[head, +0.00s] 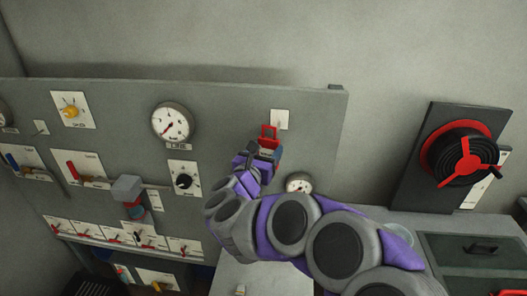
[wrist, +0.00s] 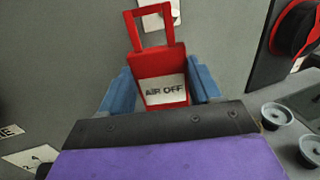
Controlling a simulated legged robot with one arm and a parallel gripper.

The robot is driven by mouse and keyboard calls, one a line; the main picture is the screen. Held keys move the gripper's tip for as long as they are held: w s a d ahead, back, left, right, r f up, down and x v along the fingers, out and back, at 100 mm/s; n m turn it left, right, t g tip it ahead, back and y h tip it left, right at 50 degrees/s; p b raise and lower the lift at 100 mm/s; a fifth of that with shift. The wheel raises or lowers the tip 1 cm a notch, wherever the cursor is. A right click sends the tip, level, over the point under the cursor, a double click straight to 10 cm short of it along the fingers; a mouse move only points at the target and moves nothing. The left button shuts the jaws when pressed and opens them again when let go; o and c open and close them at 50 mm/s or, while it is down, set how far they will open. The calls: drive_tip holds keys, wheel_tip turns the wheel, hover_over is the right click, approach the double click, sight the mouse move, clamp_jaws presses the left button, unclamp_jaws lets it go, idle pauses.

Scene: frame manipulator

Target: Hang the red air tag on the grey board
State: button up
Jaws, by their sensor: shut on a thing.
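The red air tag (wrist: 158,68) has a square loop on top and a white label reading "AIR OFF". In the wrist view my gripper (wrist: 163,85) is shut on the tag's body, with a blue finger on each side and the loop pointing up. In the head view the tag (head: 268,134) shows above my gripper (head: 265,153), in front of the grey board (head: 230,115). A white plate (head: 280,119) on the board is just up and right of the loop; in the wrist view the plate (wrist: 160,14) shows behind the loop. I cannot tell whether the tag touches the board.
The board carries a large gauge (head: 172,122), a black knob (head: 184,181), a yellow knob (head: 71,111) and several levers. A small gauge (head: 299,183) is right of my gripper. A red-handled black wheel (head: 464,158) stands at the right. The upper right of the board is mostly bare.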

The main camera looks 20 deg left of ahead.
sight(272, 151)
drive_tip(key=w, duration=0.2)
drive_tip(key=w+b, duration=0.1)
drive_tip(key=shift+d+f, duration=0.3)
drive_tip(key=shift+d, duration=0.1)
drive_tip(key=shift+b, duration=0.5)
drive_tip(key=o, duration=1.1)
drive_tip(key=shift+d+r, duration=0.15)
drive_tip(key=shift+d, duration=0.4)
drive_tip(key=shift+a, duration=0.25)
drive_tip(key=shift+s+a, duration=0.2)
drive_tip(key=shift+s, duration=0.25)
drive_tip(key=s, duration=1.6)
drive_tip(key=shift+s, duration=0.15)
